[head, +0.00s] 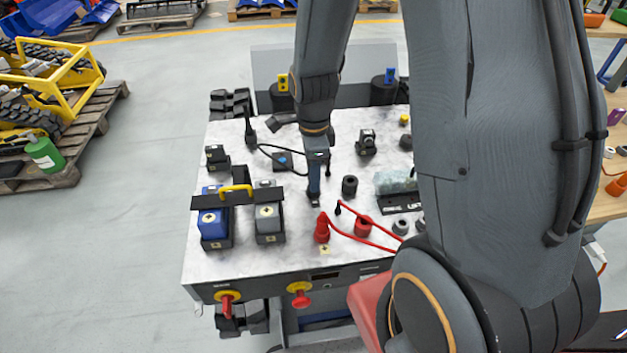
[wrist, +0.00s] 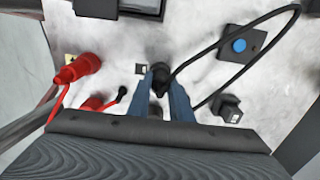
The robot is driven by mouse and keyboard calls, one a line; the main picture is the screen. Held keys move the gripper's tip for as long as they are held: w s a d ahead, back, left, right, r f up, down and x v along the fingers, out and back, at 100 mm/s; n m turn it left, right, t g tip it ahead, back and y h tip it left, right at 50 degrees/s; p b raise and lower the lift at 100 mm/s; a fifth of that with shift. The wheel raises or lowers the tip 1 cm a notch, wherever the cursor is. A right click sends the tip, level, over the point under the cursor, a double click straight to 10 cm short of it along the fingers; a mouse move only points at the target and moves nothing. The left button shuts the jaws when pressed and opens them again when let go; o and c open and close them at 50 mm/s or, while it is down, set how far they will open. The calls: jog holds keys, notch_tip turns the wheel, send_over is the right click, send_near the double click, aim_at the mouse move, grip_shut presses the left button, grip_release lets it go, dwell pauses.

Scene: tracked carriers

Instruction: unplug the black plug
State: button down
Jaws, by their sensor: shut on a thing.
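The black plug (wrist: 161,72) sits between the two blue-grey fingers of my gripper (wrist: 160,92) in the wrist view, and the fingers are shut on it. Its black cable (wrist: 215,48) loops out to the right over the table. In the head view my gripper (head: 314,192) points down at the middle of the tabletop, and its fingers mostly hide the plug. The cable (head: 268,148) also shows there, arching to the left. A small square label (wrist: 141,69) lies left of the plug. I cannot tell whether the plug is still seated in a socket.
A black block with a blue disc (wrist: 240,44) lies by the cable loop. Red plugs with red cables (head: 322,232) stand to the right of my gripper. Blue (head: 214,226) and grey (head: 268,226) boxes stand at left on the marble-look table (head: 250,259). A dark cylinder (head: 349,186) stands close by.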

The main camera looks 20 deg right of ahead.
jog(key=shift+r, duration=0.2)
jog(key=shift+r+p, duration=1.15)
jog(key=shift+r, duration=0.05)
jog(key=shift+r+p, duration=1.7)
jog(key=shift+r, duration=0.1)
jog(key=c, duration=2.3)
grip_release()
grip_shut()
